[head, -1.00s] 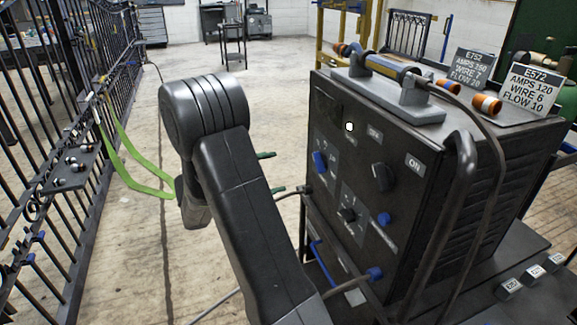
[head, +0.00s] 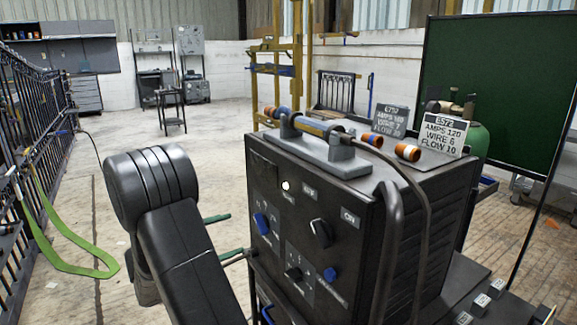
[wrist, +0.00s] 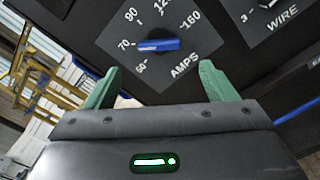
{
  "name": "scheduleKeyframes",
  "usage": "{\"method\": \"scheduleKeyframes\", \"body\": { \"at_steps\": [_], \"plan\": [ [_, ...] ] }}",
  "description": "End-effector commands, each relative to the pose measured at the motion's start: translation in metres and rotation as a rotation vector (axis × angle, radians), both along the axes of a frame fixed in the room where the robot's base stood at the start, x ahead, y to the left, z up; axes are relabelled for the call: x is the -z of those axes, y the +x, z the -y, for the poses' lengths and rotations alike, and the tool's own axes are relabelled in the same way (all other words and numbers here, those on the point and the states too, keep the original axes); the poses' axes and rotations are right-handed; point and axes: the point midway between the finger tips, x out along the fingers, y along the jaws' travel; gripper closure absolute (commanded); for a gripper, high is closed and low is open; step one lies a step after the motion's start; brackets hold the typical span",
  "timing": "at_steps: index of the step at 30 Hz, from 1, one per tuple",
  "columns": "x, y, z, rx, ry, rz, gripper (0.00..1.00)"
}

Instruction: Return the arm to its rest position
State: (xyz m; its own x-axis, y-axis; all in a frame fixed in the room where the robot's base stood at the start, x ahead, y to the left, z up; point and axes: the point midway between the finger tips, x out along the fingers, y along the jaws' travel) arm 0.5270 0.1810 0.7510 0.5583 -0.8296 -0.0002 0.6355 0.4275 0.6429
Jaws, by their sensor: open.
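My arm stands in front of the black welding machine (head: 330,225) in the head view, bent at a thick black joint. My gripper's green fingers (head: 222,237) point right toward the machine's front panel. In the wrist view my gripper (wrist: 158,88) is open and its two green fingers are apart with nothing between them. The blue AMPS knob (wrist: 158,45) shows just beyond the fingertips, its dial marked from 60 to 160. No contact with the knob is visible. Part of the WIRE dial (wrist: 280,18) shows at upper right.
A torch (head: 308,125) lies in a grey cradle on the machine, beside orange-and-white spools (head: 407,152) and sign cards (head: 443,133). A dark gate (head: 38,150) with a green strap (head: 65,262) stands at left. Open concrete floor (head: 225,130) lies behind my arm.

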Motion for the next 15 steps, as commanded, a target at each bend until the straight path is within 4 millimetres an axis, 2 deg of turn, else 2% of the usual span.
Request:
{"method": "scheduleKeyframes", "body": {
  "at_steps": [6,15],
  "plan": [
    [0.002,0.023,0.035,0.004,0.0,0.0,0.22],
    [0.0,0.043,0.064,0.0,0.001,0.001,0.22]
  ]
}}
